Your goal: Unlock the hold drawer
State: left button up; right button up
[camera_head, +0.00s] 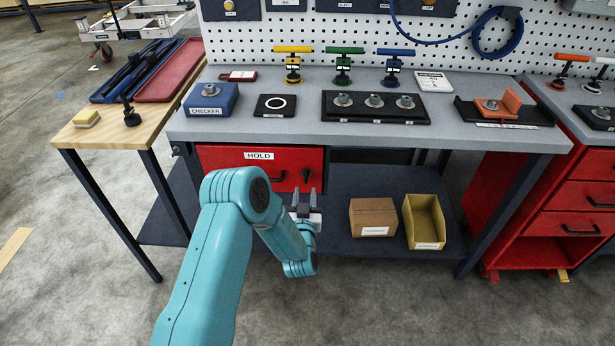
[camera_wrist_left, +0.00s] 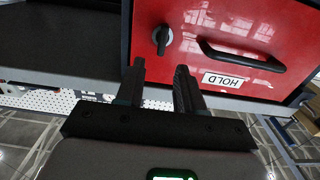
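The red hold drawer (camera_head: 228,155), with a white HOLD label, hangs under the left part of the workbench and looks shut. In the left wrist view the drawer (camera_wrist_left: 200,20) appears upside down, with a dark handle (camera_wrist_left: 240,56) and a dark lock knob (camera_wrist_left: 162,38). In the head view the knob (camera_head: 307,175) sits at the right of the drawer front. My left gripper (camera_head: 305,195) is just below and in front of the knob. Its fingers (camera_wrist_left: 160,80) are apart with nothing between them, pointing toward the drawer front near the knob. My right gripper is not in view.
The grey workbench (camera_head: 230,128) overhangs the drawer. A cardboard box (camera_head: 372,217) and a yellow bin (camera_head: 424,222) stand on the dark lower shelf (camera_head: 345,180), right of my gripper. A wooden side table (camera_head: 100,133) is at the left, a red cabinet (camera_head: 570,195) at the right.

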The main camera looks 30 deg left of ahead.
aim_at(306, 177)
pick_arm(q)
jog(key=x, duration=0.7)
jog(key=shift+w+a, duration=0.15)
jog(key=shift+a, duration=0.05)
grip_shut()
